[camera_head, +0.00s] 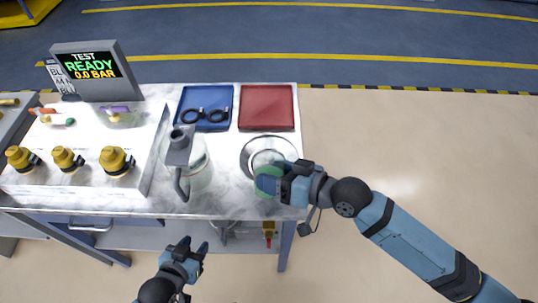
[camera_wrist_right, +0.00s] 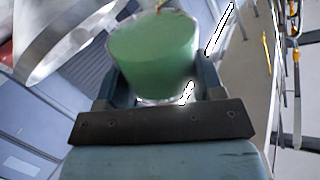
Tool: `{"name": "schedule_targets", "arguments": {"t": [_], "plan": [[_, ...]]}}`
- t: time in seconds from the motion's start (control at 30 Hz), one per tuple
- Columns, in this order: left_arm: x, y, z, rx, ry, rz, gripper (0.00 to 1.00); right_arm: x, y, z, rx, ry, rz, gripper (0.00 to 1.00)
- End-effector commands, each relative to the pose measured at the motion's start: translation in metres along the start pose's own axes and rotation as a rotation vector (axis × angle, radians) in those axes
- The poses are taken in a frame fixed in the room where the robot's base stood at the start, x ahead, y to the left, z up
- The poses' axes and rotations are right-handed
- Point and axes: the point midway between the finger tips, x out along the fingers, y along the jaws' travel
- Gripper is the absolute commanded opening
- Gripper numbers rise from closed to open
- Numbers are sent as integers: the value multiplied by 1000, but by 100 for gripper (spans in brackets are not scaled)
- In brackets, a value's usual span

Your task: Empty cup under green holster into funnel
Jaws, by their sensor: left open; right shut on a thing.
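My right gripper (camera_head: 284,184) is shut on a clear cup of green liquid (camera_head: 267,181) at the table's front right. The cup also shows between the fingers in the right wrist view (camera_wrist_right: 153,55); its tilt is hard to tell. The funnel (camera_head: 250,148), a wide ring-rimmed bowl, is just behind the cup, and its metal rim shows at the upper left of the wrist view (camera_wrist_right: 88,65). My left gripper (camera_head: 189,254) is open and empty, in front of the table's front edge.
A clear jug with a grey top (camera_head: 180,146) stands left of the funnel. Behind are a blue tray (camera_head: 186,98) with black rings and an empty red tray (camera_head: 266,106). Several yellow knobs (camera_head: 116,160) and a display (camera_head: 92,70) are at left. Floor right of the table is clear.

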Motion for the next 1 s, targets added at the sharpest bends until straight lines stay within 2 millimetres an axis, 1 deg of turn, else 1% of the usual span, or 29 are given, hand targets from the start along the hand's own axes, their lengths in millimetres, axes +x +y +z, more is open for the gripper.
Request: {"name": "schedule_targets", "arguments": {"t": [0.03,1.0], "plan": [[-1,0,-2,0,0,0,43,0,0,-2,5,-2,0,34],[-9,0,-14,0,0,0,43,3,5,-15,118,-66,0,34]]}}
